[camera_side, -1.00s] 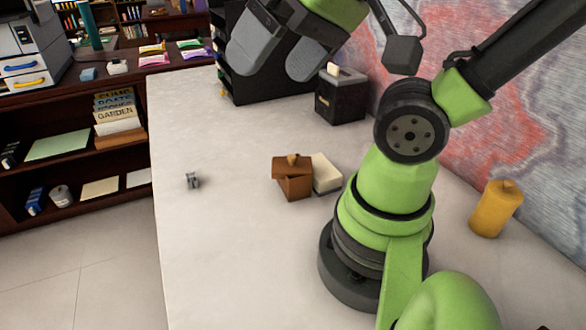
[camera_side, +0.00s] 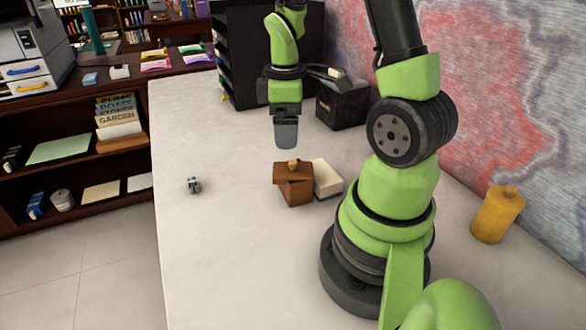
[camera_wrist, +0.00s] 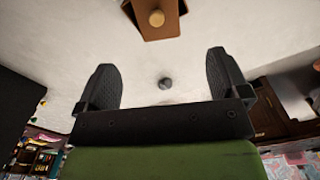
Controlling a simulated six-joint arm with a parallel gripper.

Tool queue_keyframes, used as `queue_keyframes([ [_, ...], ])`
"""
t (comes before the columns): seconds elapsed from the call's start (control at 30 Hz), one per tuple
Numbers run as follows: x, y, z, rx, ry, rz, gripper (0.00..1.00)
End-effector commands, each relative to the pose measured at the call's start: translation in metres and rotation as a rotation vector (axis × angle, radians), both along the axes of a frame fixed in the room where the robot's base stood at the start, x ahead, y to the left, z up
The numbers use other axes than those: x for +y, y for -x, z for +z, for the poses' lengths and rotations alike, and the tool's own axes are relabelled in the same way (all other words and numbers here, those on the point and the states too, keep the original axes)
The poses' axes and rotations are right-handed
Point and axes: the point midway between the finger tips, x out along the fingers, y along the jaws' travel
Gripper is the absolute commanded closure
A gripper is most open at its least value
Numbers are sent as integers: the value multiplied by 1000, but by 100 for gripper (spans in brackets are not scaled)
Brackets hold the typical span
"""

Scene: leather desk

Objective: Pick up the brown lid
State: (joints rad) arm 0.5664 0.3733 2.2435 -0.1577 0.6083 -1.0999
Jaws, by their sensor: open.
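The brown lid (camera_side: 292,170) with a round tan knob rests slightly askew on top of a brown box (camera_side: 296,191) on the desk. In the wrist view the lid (camera_wrist: 172,14) is at the top edge, partly cut off, with its knob facing the camera. My gripper (camera_side: 287,146) points down above and a little behind the lid, apart from it. In the wrist view my gripper (camera_wrist: 162,72) has its two dark fingers spread wide with nothing between them.
A white block (camera_side: 327,178) sits right beside the brown box. A small grey object (camera_side: 194,185) lies to the left. A black box (camera_side: 343,103) stands behind, and a yellow jar (camera_side: 497,214) stands at the right. The desk's left part is mostly clear.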

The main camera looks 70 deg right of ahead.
Motion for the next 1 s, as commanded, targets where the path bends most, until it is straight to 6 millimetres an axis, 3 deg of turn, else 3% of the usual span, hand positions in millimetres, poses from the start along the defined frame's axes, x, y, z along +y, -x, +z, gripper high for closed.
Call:
queue_keyframes([
  [0.13,1,1,-23,6,-4,-1,6],
  [0.43,0,1,-46,3,-3,-3,6],
  [0.7,-2,0,-81,4,-4,-4,6],
  [1.0,-2,-1,-88,-1,0,-3,6],
])
